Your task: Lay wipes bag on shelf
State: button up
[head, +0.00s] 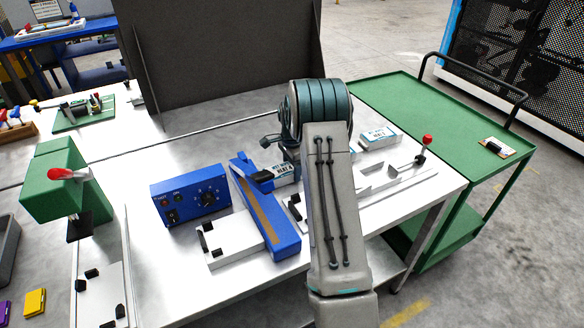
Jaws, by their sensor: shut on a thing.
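A white and blue wipes bag (286,174) shows just left of my arm, above the white table near the blue sealer-like device. My gripper (287,158) is shut on it, though the arm hides most of the jaws and the right part of the bag. A second white and blue wipes bag (379,138) lies on the table to the right of my arm.
A blue control box (188,194) and a long blue device (268,215) stand left of my arm. A red-knobbed lever (427,141) rises near the table's right edge. A small board with a black handle (494,147) lies on the cart top. A dark panel (225,55) stands behind.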

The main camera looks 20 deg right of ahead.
jog(key=shift+f, duration=0.2)
jog(key=o, duration=1)
jog(key=shift+r, duration=0.1)
notch_tip(320, 180, up, 12)
jog(key=shift+r+b, duration=0.1)
jog(key=shift+b, duration=0.6)
